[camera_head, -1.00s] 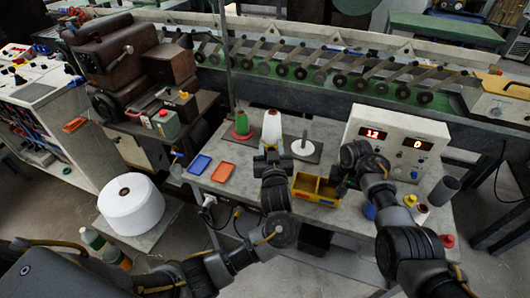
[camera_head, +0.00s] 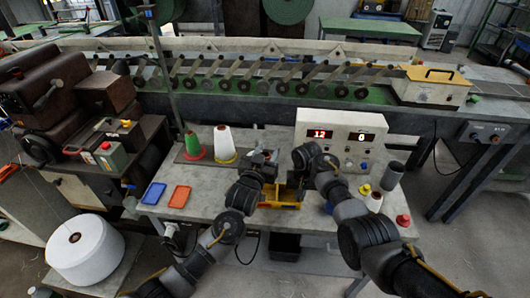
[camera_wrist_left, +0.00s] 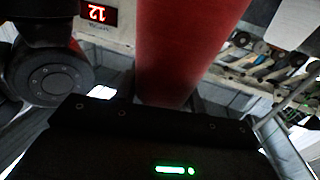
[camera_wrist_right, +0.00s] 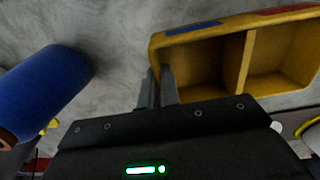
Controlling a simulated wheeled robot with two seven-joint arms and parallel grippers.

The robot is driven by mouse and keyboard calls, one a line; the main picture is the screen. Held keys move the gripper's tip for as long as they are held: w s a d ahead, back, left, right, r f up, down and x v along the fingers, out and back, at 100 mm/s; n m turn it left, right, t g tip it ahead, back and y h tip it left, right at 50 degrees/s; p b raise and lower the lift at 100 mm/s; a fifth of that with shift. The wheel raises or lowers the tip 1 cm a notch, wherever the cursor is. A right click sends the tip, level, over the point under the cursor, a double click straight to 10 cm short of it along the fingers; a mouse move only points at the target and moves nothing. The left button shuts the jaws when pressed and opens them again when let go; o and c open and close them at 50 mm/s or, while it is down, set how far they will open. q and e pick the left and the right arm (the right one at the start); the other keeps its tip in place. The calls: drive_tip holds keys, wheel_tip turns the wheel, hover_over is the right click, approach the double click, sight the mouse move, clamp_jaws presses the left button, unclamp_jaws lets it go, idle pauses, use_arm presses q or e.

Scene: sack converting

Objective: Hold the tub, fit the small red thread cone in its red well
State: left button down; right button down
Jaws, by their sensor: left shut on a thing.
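My left gripper (camera_head: 262,160) is shut on the red thread cone (camera_wrist_left: 178,50), which fills the upper middle of the left wrist view. In the head view this gripper is just above and behind the yellow tub (camera_head: 272,203), and I cannot make out the cone there. The tub (camera_wrist_right: 228,32) shows two empty compartments in the right wrist view, with a blue mark and a red mark on its far rim. My right gripper (camera_wrist_right: 157,88) is at the tub's end wall, its narrow fingers seeming to straddle it. I cannot tell if they grip. It also shows in the head view (camera_head: 298,178).
A blue cone (camera_wrist_right: 42,95) lies beside my right gripper. A yellow cone (camera_head: 364,190), a white cone (camera_head: 374,202) and a red-topped item (camera_head: 403,220) stand to the right. A display box (camera_head: 340,138) is behind.

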use_arm(q)
drive_tip(key=shift+f, duration=2.9)
drive_tip(key=shift+f, duration=2.55)
drive_tip(key=c, duration=0.8)
unclamp_jaws()
drive_tip(key=shift+o, duration=0.2)
drive_tip(key=shift+s+f, duration=0.1)
drive_tip(key=shift+s, duration=0.05)
drive_tip(key=v, duration=1.1)
drive_tip(key=shift+s+a, duration=0.2)
drive_tip(key=shift+s, duration=0.2)
use_arm(e)
drive_tip(key=c, duration=1.5)
unclamp_jaws()
drive_tip(key=shift+c, duration=0.2)
